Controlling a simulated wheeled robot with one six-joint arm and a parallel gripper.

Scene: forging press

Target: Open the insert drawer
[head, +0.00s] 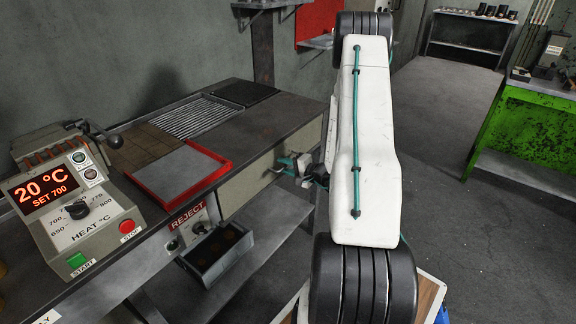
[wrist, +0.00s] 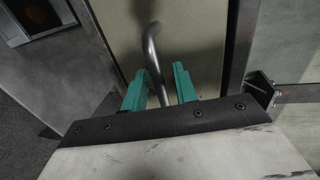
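The insert drawer's beige front (head: 243,188) sits under the bench top, and it looks flush with the bench frame. It also fills the middle of the wrist view (wrist: 205,35). Its bent metal bar handle (wrist: 153,45) stands out from the front. My gripper (head: 287,164) is at the drawer front, with its teal fingers toward the handle. In the wrist view, my gripper (wrist: 160,80) is open, with one finger on each side of the handle. Gaps show between the fingers and the bar. The lower end of the handle is hidden behind the gripper body.
A heater control box (head: 80,200) stands on the bench at left, near a red-rimmed tray (head: 222,171). A reject bin (head: 212,268) hangs below the bench, left of the drawer. A green bench (head: 525,130) stands at right. Open floor (head: 450,220) lies between them.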

